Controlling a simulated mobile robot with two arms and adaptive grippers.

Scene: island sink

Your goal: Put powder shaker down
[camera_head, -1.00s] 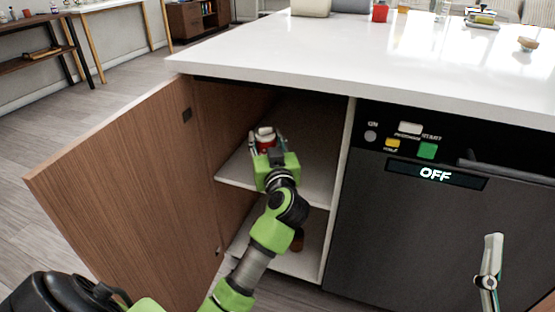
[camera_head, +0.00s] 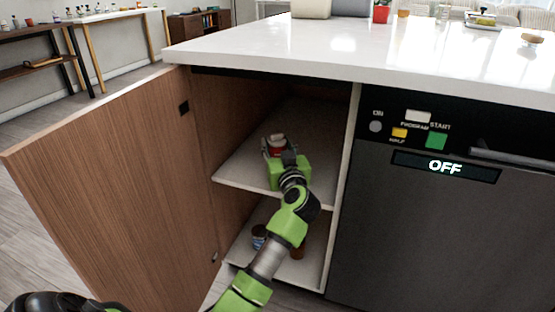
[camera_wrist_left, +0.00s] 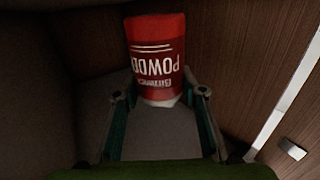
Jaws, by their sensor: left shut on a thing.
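The powder shaker (camera_wrist_left: 157,50) is a red can with white lettering and a white end. In the left wrist view it sits between the two fingers of my left gripper (camera_wrist_left: 158,98), its lettering upside down in that picture. In the head view the shaker (camera_head: 277,141) shows small, with a pale top and a red side, inside the open cabinet just beyond my left gripper (camera_head: 280,155). My left gripper is shut on it, at the upper shelf (camera_head: 240,172). I cannot tell whether the shaker's base touches the shelf. My right gripper does not show.
The open cabinet door (camera_head: 110,190) stands to the left of my arm. A divider (camera_head: 343,185) and the dishwasher (camera_head: 440,220) marked OFF bound the right. The white countertop (camera_head: 330,50) is above. A jar (camera_head: 259,236) stands on the lower shelf (camera_head: 300,270).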

